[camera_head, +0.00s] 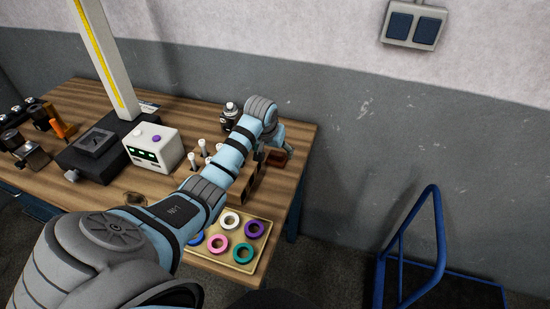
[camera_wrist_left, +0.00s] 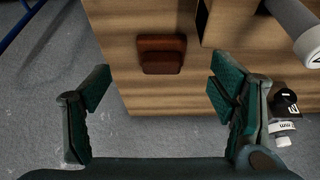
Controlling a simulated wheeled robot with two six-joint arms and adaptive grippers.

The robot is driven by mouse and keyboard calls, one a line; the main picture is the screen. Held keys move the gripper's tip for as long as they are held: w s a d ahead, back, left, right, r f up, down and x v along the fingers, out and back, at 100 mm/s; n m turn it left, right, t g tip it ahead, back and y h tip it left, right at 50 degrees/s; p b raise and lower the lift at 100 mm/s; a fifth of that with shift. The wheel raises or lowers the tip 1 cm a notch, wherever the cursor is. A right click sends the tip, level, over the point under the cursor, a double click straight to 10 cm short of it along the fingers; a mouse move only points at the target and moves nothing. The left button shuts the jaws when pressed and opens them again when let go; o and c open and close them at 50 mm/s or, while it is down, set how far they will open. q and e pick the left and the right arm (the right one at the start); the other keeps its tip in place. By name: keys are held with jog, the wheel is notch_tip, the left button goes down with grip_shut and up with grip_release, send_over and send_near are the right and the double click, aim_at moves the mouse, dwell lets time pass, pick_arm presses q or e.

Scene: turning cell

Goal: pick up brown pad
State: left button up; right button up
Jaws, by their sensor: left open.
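The brown pad (camera_wrist_left: 161,55) is a small reddish-brown block with a raised rear part. It lies on the wooden table close to the table's edge in the left wrist view. In the head view the pad (camera_head: 280,158) shows at the table's far right, partly hidden by my left gripper (camera_head: 269,151). In the left wrist view my left gripper (camera_wrist_left: 160,88) is open and empty, its green-padded fingers spread wider than the pad. The pad is ahead of the fingertips and between their lines. My right gripper is not in view.
A tray (camera_head: 244,267) with several coloured rings is at the table's front right. A brown slotted block (camera_head: 249,190) stands beside my forearm. White pegs (camera_head: 192,163), a white display box (camera_head: 153,148) and a tall post stand to the left. A blue-railed cart (camera_head: 436,235) is right of the table.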

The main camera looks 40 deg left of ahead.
aim_at(276, 154)
pick_arm(q)
jog(key=x, duration=0.2)
jog(key=b+x, duration=0.1)
jog(key=x, duration=0.1)
jog(key=w+x, duration=0.1)
jog(key=x, duration=0.2)
jog(key=shift+w+a+r, duration=0.1)
jog(key=shift+a+r, duration=0.2)
jog(key=shift+s+r, duration=0.15)
jog(key=shift+s, duration=0.05)
jog(key=shift+s+r, duration=0.1)
jog(key=shift+c, duration=1.1)
jog(key=c, duration=1.1)
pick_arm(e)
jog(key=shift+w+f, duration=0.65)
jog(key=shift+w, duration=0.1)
pick_arm(q)
jog(key=shift+o, duration=0.2)
notch_tip(276, 154, up, 20)
jog(key=p, duration=0.1)
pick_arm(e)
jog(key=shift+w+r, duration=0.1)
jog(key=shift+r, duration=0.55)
